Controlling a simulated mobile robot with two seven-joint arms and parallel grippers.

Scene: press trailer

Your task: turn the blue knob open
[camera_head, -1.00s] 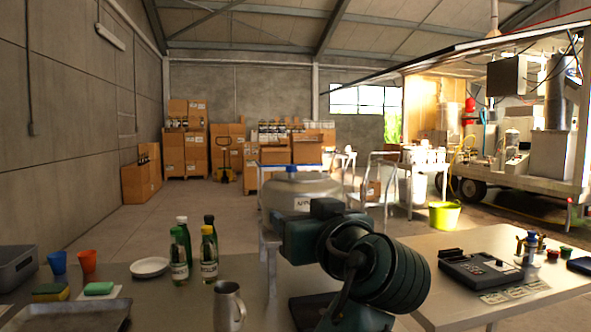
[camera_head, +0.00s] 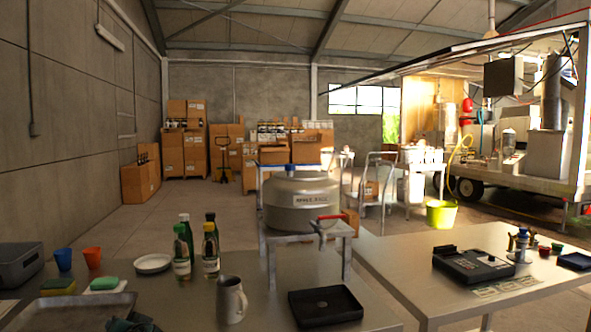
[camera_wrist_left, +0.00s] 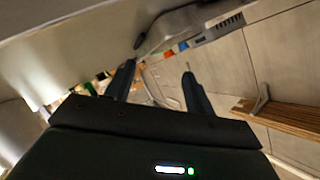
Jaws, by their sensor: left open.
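A black tray (camera_head: 324,306) lies below and in front of the tap. My left gripper (camera_wrist_left: 158,67) is open in the left wrist view, with nothing visible between its fingers. A dark part of my arm shows at the bottom left of the head view, away from the tap. My right gripper is not in view.
A steel mug (camera_head: 230,300), several bottles (camera_head: 183,252), a white plate (camera_head: 153,263), an orange cup (camera_head: 92,257) and a grey tray (camera_head: 75,311) occupy the left table. A black device (camera_head: 474,266) sits on the right table (camera_head: 400,262).

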